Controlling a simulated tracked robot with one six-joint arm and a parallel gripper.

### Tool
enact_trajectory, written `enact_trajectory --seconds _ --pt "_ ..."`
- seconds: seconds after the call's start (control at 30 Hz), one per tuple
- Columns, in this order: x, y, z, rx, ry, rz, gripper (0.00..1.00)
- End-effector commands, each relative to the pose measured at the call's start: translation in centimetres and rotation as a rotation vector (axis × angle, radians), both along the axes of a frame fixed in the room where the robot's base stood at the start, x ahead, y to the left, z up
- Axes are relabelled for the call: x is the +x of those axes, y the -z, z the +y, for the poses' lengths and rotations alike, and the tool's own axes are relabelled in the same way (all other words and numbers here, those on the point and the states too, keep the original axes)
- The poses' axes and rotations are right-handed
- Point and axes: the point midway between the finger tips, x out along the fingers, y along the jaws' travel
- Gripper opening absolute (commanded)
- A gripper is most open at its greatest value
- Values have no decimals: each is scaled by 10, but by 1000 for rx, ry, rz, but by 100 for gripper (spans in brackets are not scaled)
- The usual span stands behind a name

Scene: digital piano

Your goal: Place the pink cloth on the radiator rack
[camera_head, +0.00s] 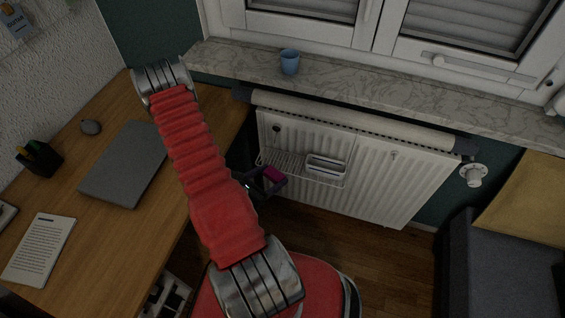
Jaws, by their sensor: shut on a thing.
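The pink cloth (274,174) is a small dark-pink piece at the end of my gripper (266,180). My dark gripper is shut on it in front of the left part of the radiator. The radiator rack (300,171) is a white wire shelf on the front of the white radiator (380,172). The cloth shows at the left part of the rack. I cannot tell whether it touches the rack or is held in front of it. My red arm hides part of the gripper.
A white container (325,167) sits on the rack's right part. Above are a roller (350,120) and a marble sill (400,86) with a blue cup (289,62). A wooden desk (120,230) with a laptop (125,163) is left. A dark sofa (500,265) is right.

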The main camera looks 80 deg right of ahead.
Motion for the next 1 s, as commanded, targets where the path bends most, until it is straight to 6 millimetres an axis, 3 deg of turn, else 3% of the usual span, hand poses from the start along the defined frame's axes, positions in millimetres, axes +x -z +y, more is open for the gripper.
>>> enact_trajectory --seconds 0.7,1.0 --pt "-14 -1 -128 -3 3 -1 44" --pt "-13 30 -126 1 1 1 44"
